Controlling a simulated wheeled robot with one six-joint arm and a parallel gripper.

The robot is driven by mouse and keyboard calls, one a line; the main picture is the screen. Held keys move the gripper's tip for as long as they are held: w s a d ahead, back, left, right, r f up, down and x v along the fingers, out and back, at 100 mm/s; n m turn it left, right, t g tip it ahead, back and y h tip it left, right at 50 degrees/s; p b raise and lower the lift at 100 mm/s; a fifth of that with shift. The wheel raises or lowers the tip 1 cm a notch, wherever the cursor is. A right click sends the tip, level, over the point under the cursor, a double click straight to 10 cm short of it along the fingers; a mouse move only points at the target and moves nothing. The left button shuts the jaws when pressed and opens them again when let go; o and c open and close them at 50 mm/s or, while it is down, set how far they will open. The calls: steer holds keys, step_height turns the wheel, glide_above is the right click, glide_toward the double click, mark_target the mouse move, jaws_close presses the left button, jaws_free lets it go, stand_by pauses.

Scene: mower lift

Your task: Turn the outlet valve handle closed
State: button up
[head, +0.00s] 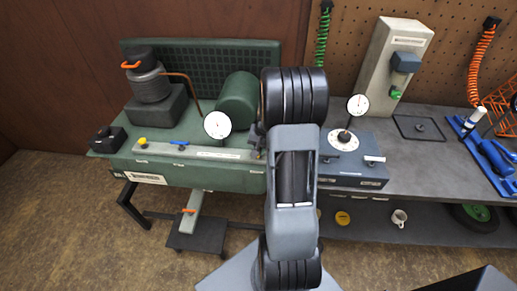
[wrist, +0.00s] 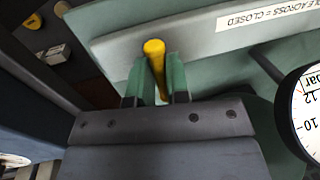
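A yellow valve handle (wrist: 154,49) stands at the light green panel strip in the wrist view. My gripper (wrist: 161,78) has its two green fingers close along both sides of this handle and appears shut on it. The handle's lower part runs down between the fingers, and its pivot is hidden. A white label (wrist: 255,18) on the strip reads in part "ACROSS = CLOSED". I cannot tell whether the handle lies along or across its pipe. In the head view my arm covers the handle, and a small dark part of my gripper (head: 258,142) shows beside the arm.
A white gauge (head: 217,125) stands close to my gripper, and a dial edge (wrist: 310,112) shows at right in the wrist view. Other yellow (head: 142,139) and blue (head: 180,142) handles are on the green unit (head: 190,177). A blue-grey box (head: 352,172) with a gauge stands right of my arm.

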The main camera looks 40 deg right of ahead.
jaws_close()
steer(key=shift+m, duration=0.3)
steer(key=m, duration=0.2)
steer(key=m+p, duration=0.1)
steer(key=m, duration=0.1)
steer(key=shift+w+a+r+m+h, duration=0.1)
steer(key=shift+r+m+h, duration=0.05)
steer(key=shift+m+h, duration=0.2)
steer(key=m+h+p, duration=0.1)
steer(key=m, duration=0.2)
steer(key=shift+w+m+t, duration=0.1)
steer(key=shift+m+t, duration=0.15)
steer(key=shift+t, duration=0.05)
steer(key=m+p, duration=0.1)
steer(key=m, duration=0.2)
steer(key=shift+w+m+h+p, duration=0.1)
steer(key=shift+m+h+p, duration=0.2)
steer(key=shift+h+p, duration=0.1)
steer(key=m, duration=0.3)
steer(key=shift+w+b, duration=0.1)
steer(key=shift+b, duration=0.25)
steer(key=shift+m+h+b, duration=0.35)
steer(key=shift+m+b, duration=0.4)
steer(key=shift+m, duration=0.45)
